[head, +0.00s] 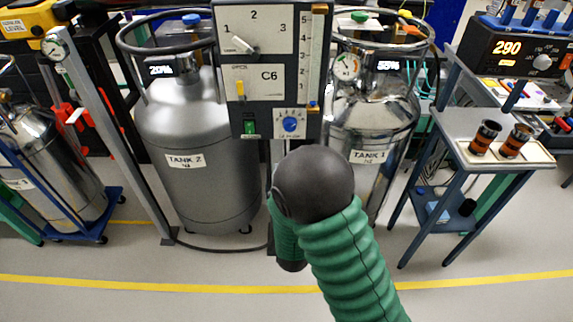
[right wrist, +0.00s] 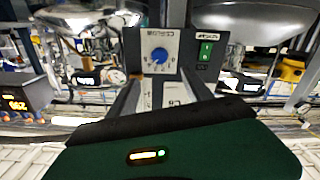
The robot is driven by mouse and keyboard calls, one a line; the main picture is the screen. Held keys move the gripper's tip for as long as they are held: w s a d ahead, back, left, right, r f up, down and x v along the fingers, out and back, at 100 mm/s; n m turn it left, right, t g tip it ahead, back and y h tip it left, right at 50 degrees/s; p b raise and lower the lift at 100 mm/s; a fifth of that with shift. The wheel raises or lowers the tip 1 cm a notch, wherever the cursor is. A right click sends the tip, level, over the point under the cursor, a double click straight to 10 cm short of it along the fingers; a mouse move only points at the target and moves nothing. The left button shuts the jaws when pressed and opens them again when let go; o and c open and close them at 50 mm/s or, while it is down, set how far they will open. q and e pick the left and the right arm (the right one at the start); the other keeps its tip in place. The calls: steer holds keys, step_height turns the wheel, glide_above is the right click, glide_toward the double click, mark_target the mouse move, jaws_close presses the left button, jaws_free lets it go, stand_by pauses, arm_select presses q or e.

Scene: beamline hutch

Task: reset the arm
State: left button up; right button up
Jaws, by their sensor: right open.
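My green-sleeved arm with a black rounded joint rises from the bottom of the head view, in front of the control panel's post. The grey control panel (head: 258,75) carries a white lever (head: 243,45) under the marks 1, 2, 3, a yellow-handled switch (head: 240,89), a green rocker switch (head: 250,127) and a blue knob (head: 290,124). In the right wrist view the panel appears upside down, with the blue knob (right wrist: 159,55) and green switch (right wrist: 206,50). My left gripper is not in view.
Tank 2 (head: 190,125) and Tank 1 (head: 372,120) stand either side of the panel post. A blue cart (head: 470,150) at right bears a tray with two dark cylinders (head: 500,138). Clear floor with a yellow line (head: 150,285) lies in front.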

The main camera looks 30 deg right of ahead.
steer(key=s+a+f+n+g+y+p, duration=0.1)
steer(key=s+a+g+y+p, duration=0.1)
steer(key=a+g+y+p, duration=0.45)
steer(key=s+a+n+g+y+p, duration=0.1)
steer(key=s+a+g, duration=0.2)
steer(key=s, duration=0.5)
steer(key=s+a+n+g+y+p, duration=0.1)
steer(key=s+a+g+y+p, duration=0.1)
steer(key=s, duration=0.6)
steer(key=shift+a+r+g, duration=0.4)
steer(key=shift+a+g, duration=0.15)
steer(key=shift+a, duration=0.15)
